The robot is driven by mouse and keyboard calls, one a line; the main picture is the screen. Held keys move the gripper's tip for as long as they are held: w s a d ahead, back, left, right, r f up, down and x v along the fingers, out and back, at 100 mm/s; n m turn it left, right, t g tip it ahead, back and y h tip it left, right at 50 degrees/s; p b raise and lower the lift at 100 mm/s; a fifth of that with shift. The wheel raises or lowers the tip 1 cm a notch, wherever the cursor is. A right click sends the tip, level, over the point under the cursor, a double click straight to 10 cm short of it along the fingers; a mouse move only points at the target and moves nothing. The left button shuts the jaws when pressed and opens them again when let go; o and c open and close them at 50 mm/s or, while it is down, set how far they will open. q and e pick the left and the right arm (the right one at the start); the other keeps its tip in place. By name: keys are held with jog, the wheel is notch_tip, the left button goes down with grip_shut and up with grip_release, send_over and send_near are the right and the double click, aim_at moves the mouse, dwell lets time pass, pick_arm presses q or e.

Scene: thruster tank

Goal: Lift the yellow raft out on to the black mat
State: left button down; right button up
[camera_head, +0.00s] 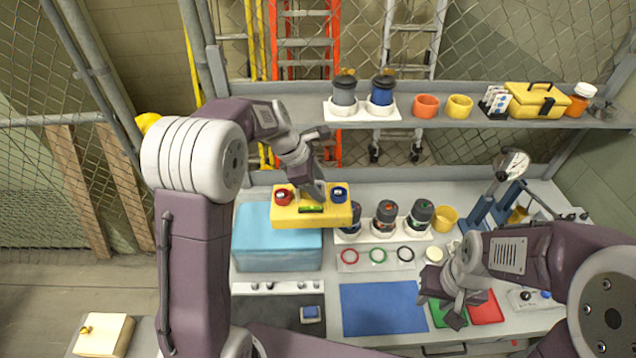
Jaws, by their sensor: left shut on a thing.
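The yellow raft (290,218) is a flat block with a red thruster (283,195) on its left, a blue one (338,193) on its right and a green level strip between. My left gripper (314,192) is shut on the raft's middle and hides part of its top. The raft appears level over the back of the light-blue tank (277,256), its right end reaching past the tank's edge. The black mat (265,312) lies in front of the tank, with a small blue-topped block (310,313) on its right part. My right gripper (450,305) appears open and empty.
Canisters in white holders (384,228) stand right of the raft, close to its right end. Coloured rings (377,255) and a blue mat (382,308) lie in front. A row of switches (277,287) sits between tank and black mat. A shelf (450,118) crosses behind.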

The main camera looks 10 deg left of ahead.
pick_arm(q)
jog(key=shift+r+p, duration=1.55)
jog(key=shift+r, duration=0.15)
jog(key=shift+f, duration=0.1)
